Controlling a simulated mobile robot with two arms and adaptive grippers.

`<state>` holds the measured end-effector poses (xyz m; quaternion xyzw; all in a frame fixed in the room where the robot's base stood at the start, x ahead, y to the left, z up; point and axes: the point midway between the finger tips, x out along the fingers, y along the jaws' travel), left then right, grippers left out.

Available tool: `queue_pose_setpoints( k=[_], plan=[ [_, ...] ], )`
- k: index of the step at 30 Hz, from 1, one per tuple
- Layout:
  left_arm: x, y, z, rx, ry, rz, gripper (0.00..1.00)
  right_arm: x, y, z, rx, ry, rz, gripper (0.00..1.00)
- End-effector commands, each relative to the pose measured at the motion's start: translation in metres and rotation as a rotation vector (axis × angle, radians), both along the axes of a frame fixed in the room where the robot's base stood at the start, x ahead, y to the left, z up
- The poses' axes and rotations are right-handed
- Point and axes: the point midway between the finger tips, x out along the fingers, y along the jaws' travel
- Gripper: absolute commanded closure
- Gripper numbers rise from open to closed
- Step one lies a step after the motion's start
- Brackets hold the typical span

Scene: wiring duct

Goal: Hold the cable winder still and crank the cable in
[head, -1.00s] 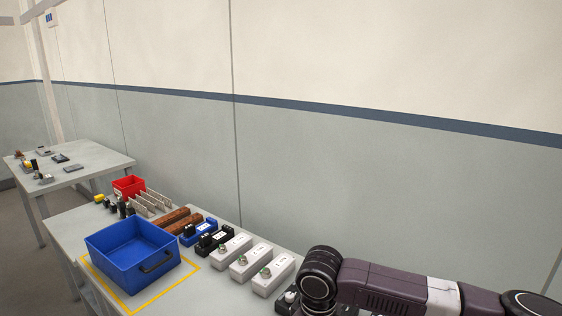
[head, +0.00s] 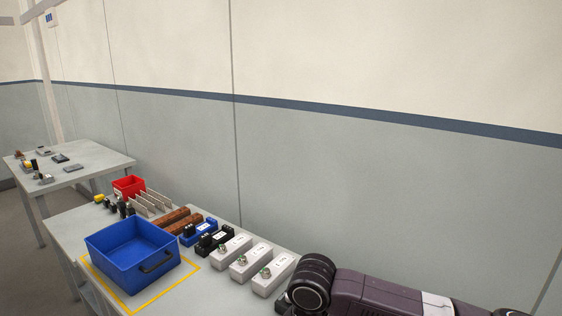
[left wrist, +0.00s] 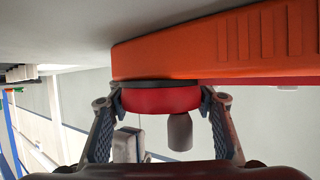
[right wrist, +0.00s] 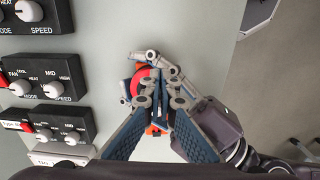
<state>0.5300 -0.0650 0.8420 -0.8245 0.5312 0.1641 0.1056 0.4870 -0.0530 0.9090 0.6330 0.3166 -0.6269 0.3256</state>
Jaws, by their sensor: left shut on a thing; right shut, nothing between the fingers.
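The cable winder shows in the left wrist view as a red round drum (left wrist: 160,98) with a black rim, against a long orange body (left wrist: 225,45). My left gripper (left wrist: 160,97) is shut on the drum, one finger on each side. A grey cylindrical knob (left wrist: 180,131) sits beside the drum, between the fingers. In the right wrist view the red drum (right wrist: 141,82) is partly hidden behind my grippers. My right gripper (right wrist: 175,90) is shut and empty, its fingers together in front of the winder and left gripper. I cannot make out the cable. Neither gripper shows in the head view.
Black control boxes with knobs (right wrist: 40,55) line the left of the right wrist view. In the head view, a blue bin (head: 130,262) stands inside a yellow outline, near white boxes (head: 232,251) and a red bin (head: 128,186). A second table (head: 95,158) stands farther back.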

Motion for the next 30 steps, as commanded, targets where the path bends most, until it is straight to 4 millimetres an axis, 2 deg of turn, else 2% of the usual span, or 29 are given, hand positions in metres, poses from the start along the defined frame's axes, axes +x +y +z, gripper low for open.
queue_pose_setpoints(
  k=[24, 30],
  plan=[
    [0.000, 0.000, 0.000, 0.001, 0.000, 0.000, 0.89, -0.007, -0.003, 0.000, 0.000, 0.000, -0.001, 1.00],
    [0.000, 0.000, 0.000, 0.001, 0.000, 0.000, 0.89, -0.007, -0.002, 0.015, 0.001, -0.002, -0.001, 1.00]
  ],
)
